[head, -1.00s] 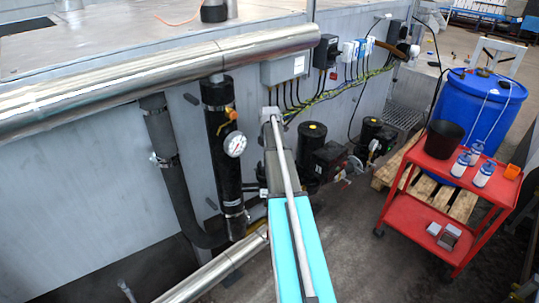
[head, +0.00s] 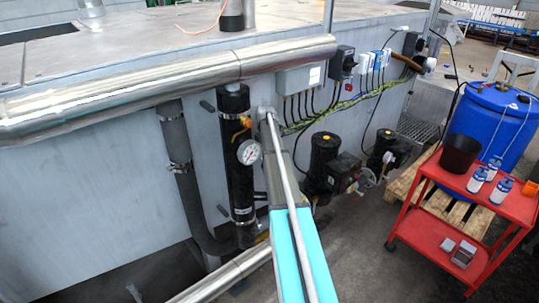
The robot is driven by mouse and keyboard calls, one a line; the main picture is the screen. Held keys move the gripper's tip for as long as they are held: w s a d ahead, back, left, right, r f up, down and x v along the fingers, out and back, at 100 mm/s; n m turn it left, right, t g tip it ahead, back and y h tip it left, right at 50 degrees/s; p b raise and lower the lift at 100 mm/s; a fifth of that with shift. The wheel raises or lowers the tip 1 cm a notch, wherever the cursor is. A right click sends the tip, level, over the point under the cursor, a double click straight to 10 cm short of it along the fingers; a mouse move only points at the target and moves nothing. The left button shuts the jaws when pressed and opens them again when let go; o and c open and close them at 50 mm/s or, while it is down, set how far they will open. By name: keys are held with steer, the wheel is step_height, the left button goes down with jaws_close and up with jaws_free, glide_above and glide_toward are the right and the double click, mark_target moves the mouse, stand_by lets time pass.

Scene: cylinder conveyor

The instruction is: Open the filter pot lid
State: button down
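No pot is marked as the filter pot, and I cannot tell which one it is. A tall black cylinder (head: 237,170) with metal clamps, an orange valve handle (head: 242,122) and a round white gauge (head: 248,152) stands upright against the grey wall. To its right are a shorter black pot (head: 325,150) and another black unit (head: 384,145), low along the wall. No open lid shows. My grey and cyan arm reaches up the middle of the head view and covers part of the wall. I cannot make out my gripper.
A silver pipe (head: 120,84) runs along the machine's top edge. Cables hang from wall boxes (head: 300,78). A red cart (head: 475,195) bearing a black bucket (head: 460,152) and bottles stands at right, before a blue drum (head: 495,125). The floor (head: 365,235) between cart and machine looks clear.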

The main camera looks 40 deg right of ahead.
steer(key=c, duration=0.7)
jaws_free()
steer(key=shift+f, duration=0.2)
steer(key=shift+a, duration=0.1)
